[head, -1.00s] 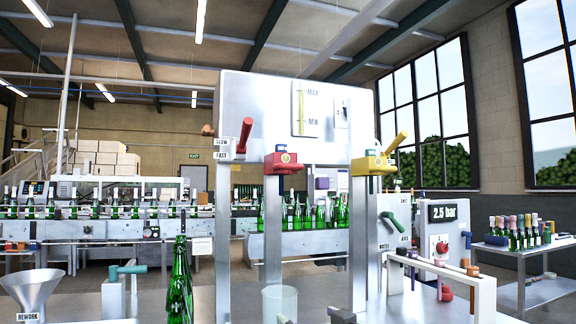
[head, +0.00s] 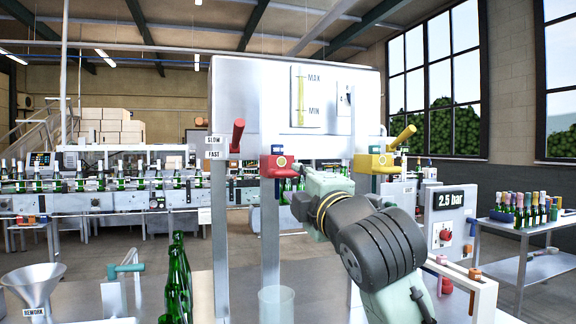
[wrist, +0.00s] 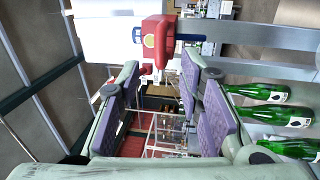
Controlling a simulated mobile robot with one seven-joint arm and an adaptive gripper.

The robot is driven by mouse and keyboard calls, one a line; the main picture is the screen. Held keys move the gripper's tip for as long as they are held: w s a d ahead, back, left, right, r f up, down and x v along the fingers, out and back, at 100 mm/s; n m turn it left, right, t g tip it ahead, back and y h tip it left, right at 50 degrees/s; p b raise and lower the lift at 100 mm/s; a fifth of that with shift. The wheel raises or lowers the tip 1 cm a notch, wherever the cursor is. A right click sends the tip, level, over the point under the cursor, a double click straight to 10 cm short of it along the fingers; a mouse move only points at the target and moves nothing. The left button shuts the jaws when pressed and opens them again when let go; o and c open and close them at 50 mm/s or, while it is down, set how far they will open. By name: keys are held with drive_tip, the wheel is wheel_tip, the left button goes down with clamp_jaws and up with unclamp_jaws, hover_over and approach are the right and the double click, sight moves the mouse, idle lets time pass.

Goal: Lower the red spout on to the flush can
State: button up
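The red spout (head: 277,164) is a red block with a blue knob, on the upright column under the white tank in the head view. It also shows at the top of the wrist view (wrist: 158,42), which is turned sideways. The flush can (head: 276,306) is a translucent cylinder below the spout, at the column's foot, with a clear gap between them. My gripper (wrist: 160,92) has its purple-padded fingers spread apart with nothing between them. The spout lies beyond the fingertips. In the head view my arm reaches in from the lower right, and the fingertips cannot be made out.
A yellow spout (head: 385,162) is on the column to the right, close behind my arm. A red lever (head: 236,136) stands left of the red spout. Green bottles (head: 178,285) and a metal funnel (head: 34,287) stand at the lower left. A 2.5 bar panel (head: 450,205) is at the right.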

sight(288, 173)
drive_tip(key=p+x, duration=0.2)
drive_tip(key=x, duration=0.6)
drive_tip(key=shift+p, duration=0.35)
drive_tip(key=shift+c, duration=0.2)
drive_tip(key=shift+r, duration=0.1)
clamp_jaws()
